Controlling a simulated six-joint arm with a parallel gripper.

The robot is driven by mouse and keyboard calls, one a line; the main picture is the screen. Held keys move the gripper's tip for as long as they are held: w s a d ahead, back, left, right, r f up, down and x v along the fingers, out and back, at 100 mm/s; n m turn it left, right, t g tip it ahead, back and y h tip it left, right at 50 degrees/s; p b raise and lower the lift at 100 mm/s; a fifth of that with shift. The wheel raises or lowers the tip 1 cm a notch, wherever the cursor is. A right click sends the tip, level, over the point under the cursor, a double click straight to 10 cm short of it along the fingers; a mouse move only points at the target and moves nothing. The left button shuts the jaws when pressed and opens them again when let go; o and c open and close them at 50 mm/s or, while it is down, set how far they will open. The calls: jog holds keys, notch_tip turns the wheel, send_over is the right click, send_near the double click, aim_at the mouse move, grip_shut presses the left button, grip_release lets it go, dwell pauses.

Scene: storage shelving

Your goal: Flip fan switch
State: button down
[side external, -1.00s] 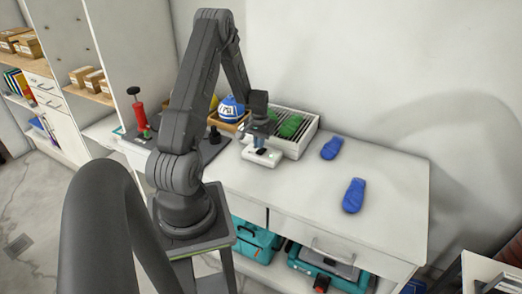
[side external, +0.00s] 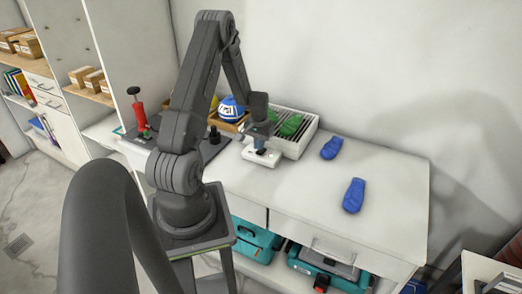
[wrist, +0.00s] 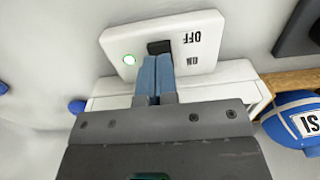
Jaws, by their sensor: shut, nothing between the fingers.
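The fan switch is a white plate (wrist: 165,40) with a black rocker (wrist: 159,47). In the side view the switch plate (side external: 261,157) lies at the front of a white slatted box (side external: 298,145). My gripper (wrist: 157,59) is shut and empty, with its blue fingertips right at the rocker, covering part of it. I cannot tell whether they touch it. In the side view my gripper (side external: 260,147) points down over the plate.
Green gloves (side external: 291,125) lie on the slatted box. A blue helmet (side external: 231,108) and a red-handled tool (side external: 138,112) stand to the left. The table's right side is mostly clear.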

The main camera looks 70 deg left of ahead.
jog(key=shift+f, duration=0.95)
dwell(0.4)
jog(key=shift+r, duration=3.55)
